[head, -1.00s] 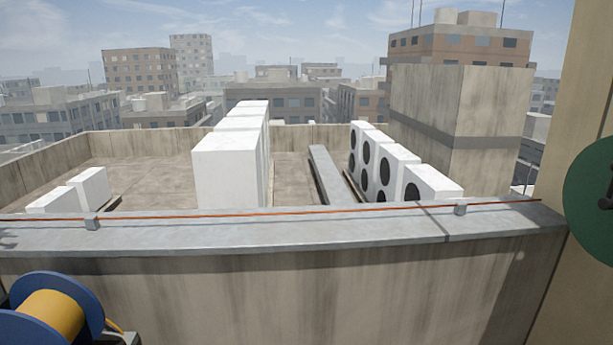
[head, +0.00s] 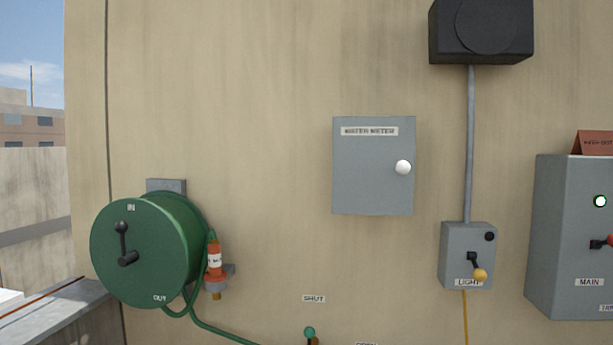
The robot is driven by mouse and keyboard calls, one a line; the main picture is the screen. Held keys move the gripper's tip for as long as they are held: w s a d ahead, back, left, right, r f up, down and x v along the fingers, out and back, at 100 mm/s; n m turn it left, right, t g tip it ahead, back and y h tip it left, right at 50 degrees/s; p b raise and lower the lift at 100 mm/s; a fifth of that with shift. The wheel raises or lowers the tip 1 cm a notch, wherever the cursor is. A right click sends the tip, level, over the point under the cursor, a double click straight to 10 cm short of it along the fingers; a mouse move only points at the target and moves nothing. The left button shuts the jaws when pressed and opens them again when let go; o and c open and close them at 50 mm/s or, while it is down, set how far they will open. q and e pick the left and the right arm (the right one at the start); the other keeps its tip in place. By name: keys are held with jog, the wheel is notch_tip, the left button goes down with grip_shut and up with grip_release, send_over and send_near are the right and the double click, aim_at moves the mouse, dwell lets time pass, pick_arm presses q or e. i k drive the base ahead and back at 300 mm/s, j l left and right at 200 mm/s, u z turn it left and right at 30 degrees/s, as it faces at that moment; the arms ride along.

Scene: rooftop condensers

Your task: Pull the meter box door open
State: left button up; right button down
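The meter box (head: 373,190) is a grey box on the beige wall, in the middle of the head view. Its door carries a label reading "WATER METER" and a round white knob (head: 403,167) near its right edge. The door looks closed, flush with the box. Neither of my grippers shows in the head view.
A green hose reel (head: 143,253) with a crank hangs at the left, an orange nozzle (head: 215,258) beside it. A light switch box (head: 467,255) and a larger grey MAIN box (head: 570,245) are to the right. A black box (head: 481,30) is above. A green-knobbed lever (head: 309,333) shows at the bottom.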

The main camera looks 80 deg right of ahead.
aim_at(374, 157)
jog(key=z, duration=2.75)
jog(key=i+l, duration=0.1)
jog(key=l+z, duration=0.05)
jog(key=l, duration=0.05)
